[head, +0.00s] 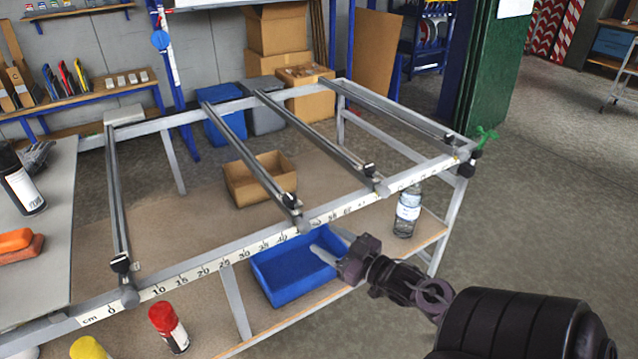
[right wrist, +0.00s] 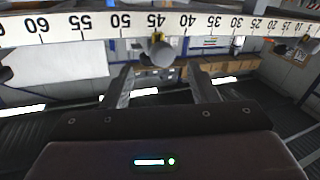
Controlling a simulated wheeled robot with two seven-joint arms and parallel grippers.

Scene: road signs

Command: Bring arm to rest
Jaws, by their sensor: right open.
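My right gripper (head: 328,243) is in front of the measuring frame, near the ruler's middle, above a blue bin. Its two fingers (right wrist: 163,85) are spread apart in the right wrist view, with nothing between their tips. A round grey rail end (right wrist: 161,53) shows beyond the fingertips; whether they touch it I cannot tell. My right arm (head: 520,325) comes in from the lower right. My left gripper is not in view.
The metal frame (head: 250,238) with its cm ruler lies close by the gripper. The blue bin (head: 290,285), a bottle (head: 408,212), a red-capped can (head: 168,328) and a cardboard box (head: 262,190) stand on the lower shelf. The floor at the right (head: 540,180) is clear.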

